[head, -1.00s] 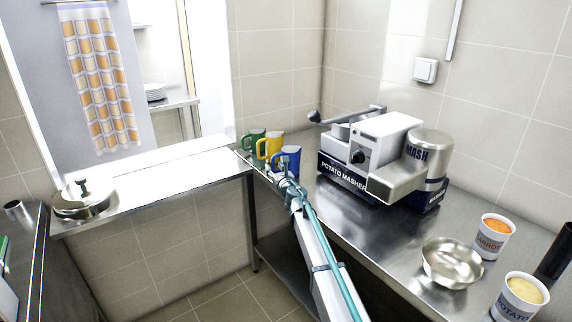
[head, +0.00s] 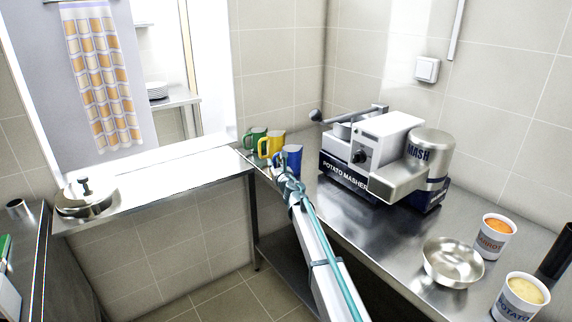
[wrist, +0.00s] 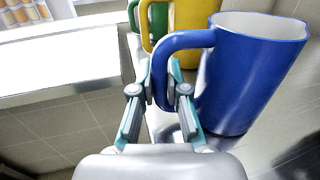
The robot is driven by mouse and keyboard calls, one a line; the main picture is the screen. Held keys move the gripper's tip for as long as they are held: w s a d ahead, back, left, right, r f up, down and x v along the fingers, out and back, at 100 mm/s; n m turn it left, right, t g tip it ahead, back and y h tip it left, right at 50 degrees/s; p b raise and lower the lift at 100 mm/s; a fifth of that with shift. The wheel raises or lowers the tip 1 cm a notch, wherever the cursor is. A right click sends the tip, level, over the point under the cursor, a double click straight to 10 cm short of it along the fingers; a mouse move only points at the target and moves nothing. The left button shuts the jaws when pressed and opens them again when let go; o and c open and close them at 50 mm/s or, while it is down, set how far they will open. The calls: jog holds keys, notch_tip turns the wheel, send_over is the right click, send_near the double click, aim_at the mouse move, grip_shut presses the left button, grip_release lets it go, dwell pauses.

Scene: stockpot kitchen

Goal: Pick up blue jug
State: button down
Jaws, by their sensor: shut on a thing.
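The blue jug (wrist: 250,75) is large in the wrist view, with its handle toward the left. My gripper (wrist: 166,85) is shut on the jug's handle, one finger on each side of it. In the head view the blue jug (head: 292,157) is at the far left of the steel counter, partly behind my gripper (head: 284,172). The jug looks nearly upright. I cannot tell whether its base touches the counter.
A yellow jug (head: 271,144) and a green jug (head: 256,139) stand just behind it. The potato masher machine (head: 375,155) is to the right. A steel bowl (head: 453,262), a carrot tub (head: 494,238) and a potato tub (head: 519,299) stand nearer on the counter.

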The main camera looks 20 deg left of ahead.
aim_at(274, 156)
jog(key=shift+r, duration=0.5)
notch_tip(274, 156, up, 2)
jog(key=shift+r+p, duration=0.25)
jog(key=shift+p, duration=0.7)
jog(key=s+d+r+p, duration=0.4)
jog(key=s+d+r, duration=0.5)
jog(key=s, duration=0.1)
jog(key=shift+s+d+r+p, duration=0.15)
jog(key=shift+s+d+p, duration=0.05)
jog(key=shift+s+p, duration=0.1)
